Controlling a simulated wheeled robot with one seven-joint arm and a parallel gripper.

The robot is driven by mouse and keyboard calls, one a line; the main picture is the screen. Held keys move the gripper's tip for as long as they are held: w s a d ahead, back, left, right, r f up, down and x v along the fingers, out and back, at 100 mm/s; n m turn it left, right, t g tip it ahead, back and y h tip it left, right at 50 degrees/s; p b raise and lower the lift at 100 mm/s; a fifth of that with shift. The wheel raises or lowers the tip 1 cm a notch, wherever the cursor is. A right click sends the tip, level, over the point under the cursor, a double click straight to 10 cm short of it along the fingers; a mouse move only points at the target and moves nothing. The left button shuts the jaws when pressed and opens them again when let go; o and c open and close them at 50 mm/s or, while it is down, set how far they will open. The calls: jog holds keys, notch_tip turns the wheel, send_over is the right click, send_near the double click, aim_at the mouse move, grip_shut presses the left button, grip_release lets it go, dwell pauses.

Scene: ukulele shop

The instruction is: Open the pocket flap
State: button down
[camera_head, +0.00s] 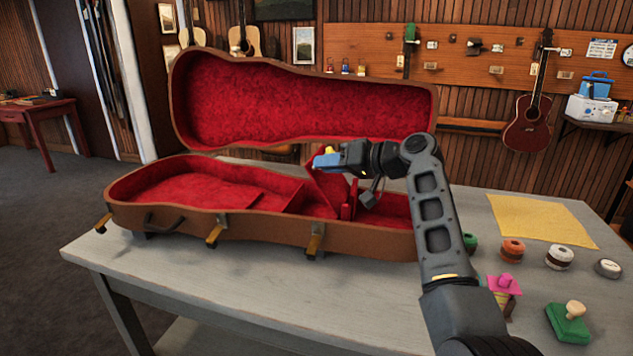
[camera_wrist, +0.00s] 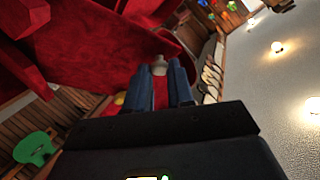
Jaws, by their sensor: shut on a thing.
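A brown ukulele case (camera_head: 270,228) with red plush lining lies on the table, its lid (camera_head: 300,102) standing open behind it. Inside it, toward the right, a red pocket flap (camera_head: 322,187) is tilted up from the pocket. My gripper (camera_head: 326,160) is above the pocket at the flap's upper edge, with blue fingers closed on it. In the wrist view the flap (camera_wrist: 135,52) fills the area ahead of the fingers (camera_wrist: 161,75), with a small grey piece between their tips. The pocket's inside is mostly hidden.
The grey table (camera_head: 220,300) has free room in front of the case. To the right lie a yellow cloth (camera_head: 543,220), several small round items, a pink-topped item (camera_head: 504,285) and a green stamp-like block (camera_head: 568,322).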

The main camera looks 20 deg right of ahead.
jog(key=shift+s+d+m+t+y+b, duration=0.25)
jog(key=shift+s+d+t+y+b, duration=0.45)
jog(key=shift+b, duration=0.7)
jog(key=shift+s+d+m+t+y+b, duration=0.2)
jog(key=shift+s+d+t+y+b, duration=0.25)
jog(key=shift+d+b, duration=0.65)
jog(key=shift+s+d+m+t+y+b, duration=0.25)
jog(key=shift+s+d+t+y+b, duration=0.3)
jog(key=shift+b, duration=1.15)
jog(key=c, duration=1)
grip_release()
jog(key=v, duration=0.7)
jog(key=shift+s+d+f, duration=0.1)
jog(key=shift+s, duration=0.25)
